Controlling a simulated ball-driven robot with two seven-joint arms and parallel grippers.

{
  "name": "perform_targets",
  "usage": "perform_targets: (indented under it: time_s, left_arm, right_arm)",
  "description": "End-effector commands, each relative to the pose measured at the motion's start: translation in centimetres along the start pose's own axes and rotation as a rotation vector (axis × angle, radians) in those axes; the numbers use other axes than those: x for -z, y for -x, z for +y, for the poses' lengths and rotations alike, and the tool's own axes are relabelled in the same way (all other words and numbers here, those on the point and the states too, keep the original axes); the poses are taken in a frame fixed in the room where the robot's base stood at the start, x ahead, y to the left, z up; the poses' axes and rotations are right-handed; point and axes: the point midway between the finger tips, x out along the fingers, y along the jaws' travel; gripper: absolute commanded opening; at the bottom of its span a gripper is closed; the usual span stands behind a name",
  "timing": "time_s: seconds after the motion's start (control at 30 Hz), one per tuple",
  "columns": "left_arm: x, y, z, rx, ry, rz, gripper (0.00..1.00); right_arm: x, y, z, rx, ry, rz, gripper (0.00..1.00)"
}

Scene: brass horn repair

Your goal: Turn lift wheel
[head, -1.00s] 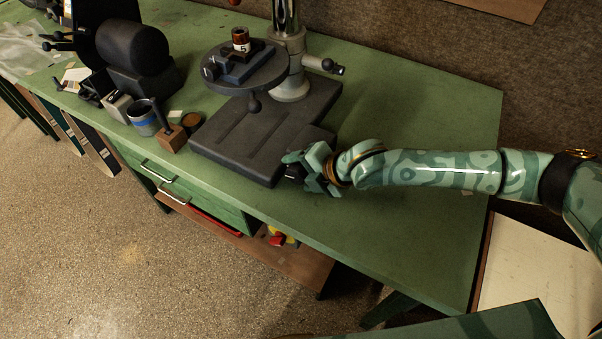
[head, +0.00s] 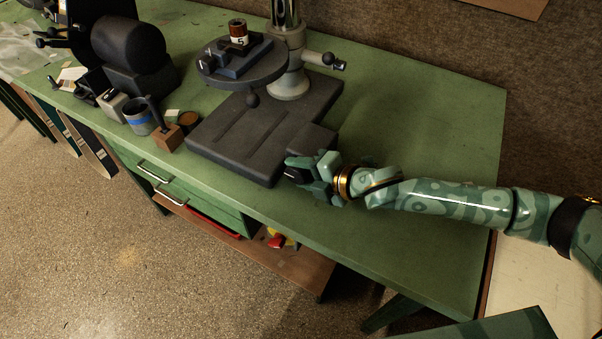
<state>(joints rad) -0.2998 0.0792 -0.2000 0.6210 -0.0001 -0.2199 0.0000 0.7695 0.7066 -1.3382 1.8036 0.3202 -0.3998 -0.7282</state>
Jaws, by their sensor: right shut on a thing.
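The lift wheel is a small dark part (head: 294,175) at the right front of the machine's dark base (head: 232,140); it is mostly hidden by my right gripper. My right gripper (head: 304,173), at the end of the green patterned arm, is shut on it. The round work table (head: 212,76) stands above the base on a shiny column (head: 287,15). A dark vise (head: 232,68) with a small brown labelled jar (head: 238,32) sits on that table. My left gripper is out of view.
A black rounded machine (head: 132,50) stands on the green bench (head: 420,120) at the left. A blue-banded cup (head: 139,117) and a wooden block (head: 167,139) stand near the front edge. The bench right of the base is clear.

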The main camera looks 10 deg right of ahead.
Motion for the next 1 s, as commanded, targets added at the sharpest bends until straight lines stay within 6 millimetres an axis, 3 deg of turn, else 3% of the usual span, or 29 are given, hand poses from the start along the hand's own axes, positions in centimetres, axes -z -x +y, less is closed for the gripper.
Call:
perform_targets:
  time_s: [0.03, 0.2, 0.57, 0.6, 0.63, 1.0]
  left_arm:
    - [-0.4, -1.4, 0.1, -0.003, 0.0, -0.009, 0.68]
    - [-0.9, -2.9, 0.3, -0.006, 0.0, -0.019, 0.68]
    - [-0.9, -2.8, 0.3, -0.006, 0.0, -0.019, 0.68]
    - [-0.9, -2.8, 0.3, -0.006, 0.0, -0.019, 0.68]
    - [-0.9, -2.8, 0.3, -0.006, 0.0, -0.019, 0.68]
    - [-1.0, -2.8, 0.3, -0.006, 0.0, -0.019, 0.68]
  right_arm:
    - [0.1, -0.4, -1.2, -0.045, -0.016, 0.008, 0.24]
    - [0.1, -0.3, -0.9, -0.168, -0.019, 0.015, 0.24]
    - [0.0, 0.0, -0.5, -0.191, -0.013, 0.014, 0.24]
    - [0.0, 0.0, -0.5, -0.19, -0.013, 0.014, 0.58]
    - [0.0, 0.0, -0.5, -0.19, -0.013, 0.014, 0.66]
    - [0.0, 0.0, -0.5, -0.189, -0.014, 0.013, 0.68]
